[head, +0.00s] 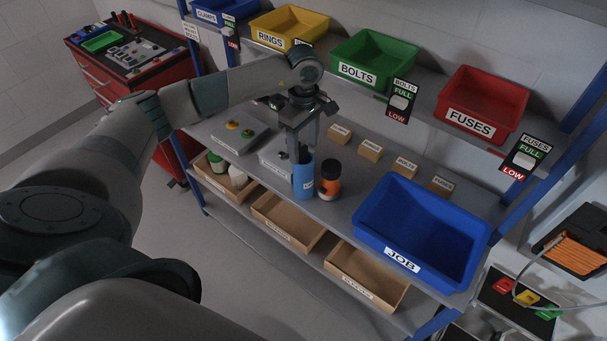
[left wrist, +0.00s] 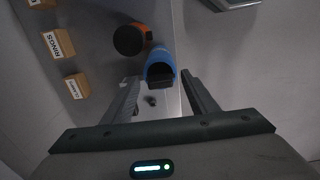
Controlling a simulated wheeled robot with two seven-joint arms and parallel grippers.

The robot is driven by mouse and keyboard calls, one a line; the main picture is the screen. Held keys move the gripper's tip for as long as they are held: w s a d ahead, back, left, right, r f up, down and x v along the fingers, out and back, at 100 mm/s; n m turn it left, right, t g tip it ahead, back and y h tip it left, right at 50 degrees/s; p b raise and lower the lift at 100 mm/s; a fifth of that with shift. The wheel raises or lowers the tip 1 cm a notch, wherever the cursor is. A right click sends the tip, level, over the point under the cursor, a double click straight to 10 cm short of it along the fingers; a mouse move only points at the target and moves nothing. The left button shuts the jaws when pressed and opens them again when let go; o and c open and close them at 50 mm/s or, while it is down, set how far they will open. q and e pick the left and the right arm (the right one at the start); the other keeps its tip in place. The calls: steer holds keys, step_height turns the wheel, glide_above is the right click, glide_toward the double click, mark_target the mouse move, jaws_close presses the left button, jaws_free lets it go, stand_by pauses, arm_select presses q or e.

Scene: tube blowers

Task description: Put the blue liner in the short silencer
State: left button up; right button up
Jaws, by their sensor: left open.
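A blue cylinder (head: 304,186) with a white label, which looks like the blue liner, stands upright near the shelf's front edge. It also shows in the left wrist view (left wrist: 160,62), with a dark end facing the camera. My left gripper (head: 301,148) points down just above it. In the left wrist view its open fingers (left wrist: 160,78) lie to either side of the cylinder's near end; I cannot tell whether they touch it. An orange jar (head: 327,187) with a black top stands close on its right. I cannot make out which thing is the short silencer. My right gripper is out of view.
A blue JOB bin (head: 370,232) stands to the right. Several small labelled blocks (head: 370,150) line the shelf behind. Grey panels (head: 217,134) lie to the left. Cardboard trays (head: 262,207) sit below. Yellow (head: 262,37), green (head: 404,62) and red (head: 510,97) bins stand above.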

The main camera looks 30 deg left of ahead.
arm_select(q)
jaws_close()
steer(key=shift+r, duration=0.15)
steer(key=shift+r+b, duration=0.5)
steer(key=shift+r, duration=0.1)
step_height(320, 180, up, 9)
steer(key=b, duration=0.3)
steer(key=shift+f, duration=0.15)
